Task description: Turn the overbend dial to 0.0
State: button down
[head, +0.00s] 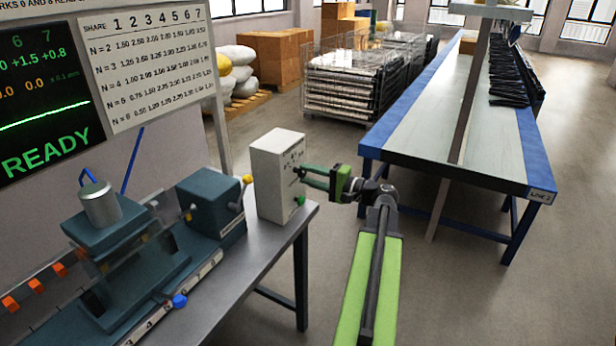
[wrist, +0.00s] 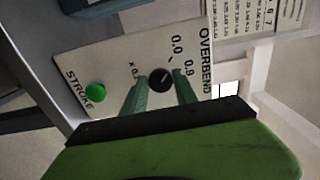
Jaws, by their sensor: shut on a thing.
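The overbend dial (wrist: 160,79) is a round black knob on the face of a pale control box (head: 272,180). In the head view my gripper (head: 304,175) reaches the box face from the right and hides most of the dial.
A green STROKE button (wrist: 95,92) sits on the same box face. A teal machine (head: 210,205) with a yellow-knobbed lever stands left of the box on the grey bench (head: 245,285). A READY screen (head: 45,90) and a share chart (head: 150,60) hang behind.

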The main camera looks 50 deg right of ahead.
jog(key=shift+a+f, duration=0.1)
dwell(0.3)
jog(key=c, duration=1)
grip_release()
jog(key=shift+s, duration=0.1)
jog(key=v, duration=1.7)
jog(key=shift+s, duration=0.2)
